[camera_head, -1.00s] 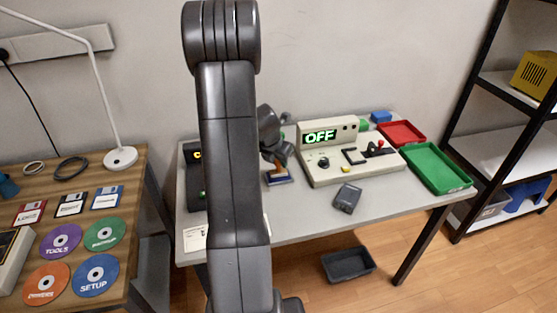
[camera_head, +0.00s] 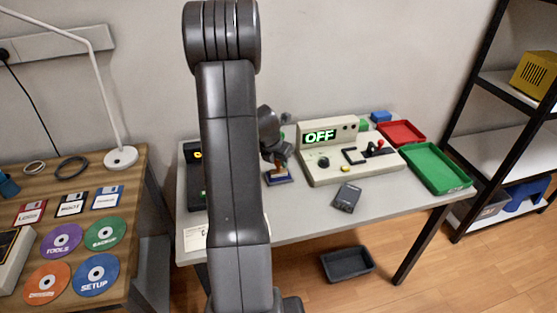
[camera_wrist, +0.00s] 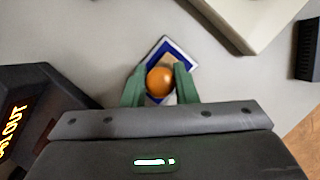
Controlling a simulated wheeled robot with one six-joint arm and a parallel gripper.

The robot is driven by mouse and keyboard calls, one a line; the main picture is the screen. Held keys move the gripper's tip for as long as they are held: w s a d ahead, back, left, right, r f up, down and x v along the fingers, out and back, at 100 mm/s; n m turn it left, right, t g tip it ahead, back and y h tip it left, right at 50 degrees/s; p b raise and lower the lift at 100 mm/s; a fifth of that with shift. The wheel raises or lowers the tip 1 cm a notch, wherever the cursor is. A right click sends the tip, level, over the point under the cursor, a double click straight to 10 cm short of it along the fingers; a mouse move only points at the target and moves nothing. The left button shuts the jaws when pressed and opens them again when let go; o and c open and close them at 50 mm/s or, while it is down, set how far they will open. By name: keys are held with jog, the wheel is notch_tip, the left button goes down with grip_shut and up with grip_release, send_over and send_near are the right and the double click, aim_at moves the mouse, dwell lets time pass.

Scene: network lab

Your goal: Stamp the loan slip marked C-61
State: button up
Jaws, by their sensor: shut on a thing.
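A stamp with a round orange knob (camera_wrist: 160,81) stands at a blue pad with a pale rim (camera_wrist: 178,50); whether the stamp touches the pad is hidden. The pad also shows in the head view (camera_head: 279,178), on the grey table. My gripper (camera_wrist: 160,72) has its green fingers closed on the stamp's knob from both sides; it also shows in the head view (camera_head: 281,165). A white slip (camera_head: 195,238) lies at the table's front left, partly hidden behind my arm. Only a "C-" of its marking shows.
A beige console (camera_head: 345,155) reading OFF stands right of the pad. A dark small device (camera_head: 347,197) lies before it. Red (camera_head: 402,132) and green (camera_head: 437,167) trays are at the right. A dark unit (camera_head: 194,180) stands at the left, partly hidden.

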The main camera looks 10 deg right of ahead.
dwell(0.5)
notch_tip(320, 180, up, 7)
jog(key=p, duration=0.7)
jog(key=shift+f, duration=0.1)
